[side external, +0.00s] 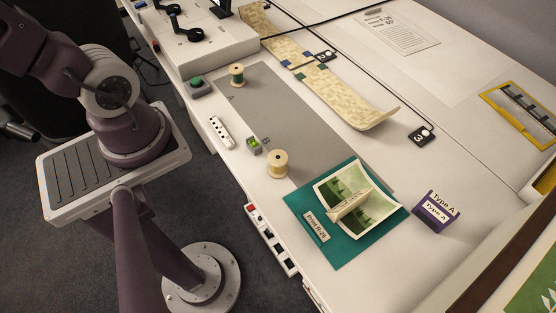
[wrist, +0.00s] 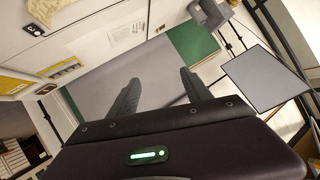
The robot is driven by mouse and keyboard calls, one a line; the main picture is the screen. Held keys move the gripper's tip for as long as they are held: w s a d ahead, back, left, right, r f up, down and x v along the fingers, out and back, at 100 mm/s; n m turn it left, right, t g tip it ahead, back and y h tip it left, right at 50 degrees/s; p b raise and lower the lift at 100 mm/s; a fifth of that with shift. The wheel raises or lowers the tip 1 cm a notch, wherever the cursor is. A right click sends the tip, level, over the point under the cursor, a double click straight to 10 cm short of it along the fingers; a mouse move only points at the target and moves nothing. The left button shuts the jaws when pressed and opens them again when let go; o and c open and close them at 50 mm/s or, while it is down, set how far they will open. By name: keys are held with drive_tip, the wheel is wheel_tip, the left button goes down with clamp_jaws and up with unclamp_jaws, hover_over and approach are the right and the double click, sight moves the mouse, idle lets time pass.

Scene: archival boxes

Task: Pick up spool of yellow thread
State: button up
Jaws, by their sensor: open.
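A spool of pale yellow thread (side external: 278,163) stands on the table at the near end of a grey mat, close to the table's front edge. A second spool (side external: 237,75), with darker, greenish-brown thread, stands at the mat's far end. My gripper (wrist: 158,92) shows in the wrist view with its two dark fingers spread apart and nothing between them. The gripper is outside the side view, where only my arm shows at the left. Neither spool can be made out in the wrist view.
A teal folder with photos (side external: 338,251) lies just right of the pale yellow spool. A small green-lit device (side external: 254,146) and a white remote-like strip (side external: 221,132) lie to its left. A purple box (side external: 435,211) stands at right. The grey mat (side external: 295,125) has bare room.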

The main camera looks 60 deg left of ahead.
sight(278, 162)
drive_tip(key=w+a+r+m+t+h, duration=0.1)
drive_tip(key=w+r+m+t+h, duration=0.1)
drive_tip(key=w+r+m+t, duration=0.3)
drive_tip(key=w+d+f+m+g+h, duration=0.1)
drive_tip(key=w+d+f+m+h, duration=0.1)
drive_tip(key=d+f+m+h, duration=0.3)
drive_tip(key=s+d+f+m+g+h, duration=0.1)
drive_tip(key=s+d+f+g+h, duration=0.3)
drive_tip(key=s, duration=0.3)
drive_tip(key=s+d+f+m+g+h, duration=0.1)
drive_tip(key=s+f+g+h, duration=0.3)
drive_tip(key=s+g+h, duration=0.15)
drive_tip(key=shift+t, duration=0.55)
wheel_tip(278, 162, down, 39)
drive_tip(key=shift+s+d+r, duration=0.1)
drive_tip(key=shift+d, duration=0.05)
drive_tip(key=x, duration=0.4)
drive_tip(key=f+x, duration=0.1)
drive_tip(key=x, duration=0.2)
drive_tip(key=shift+s, duration=0.4)
drive_tip(key=shift+w+d, duration=0.1)
drive_tip(key=shift+d, duration=0.05)
clamp_jaws()
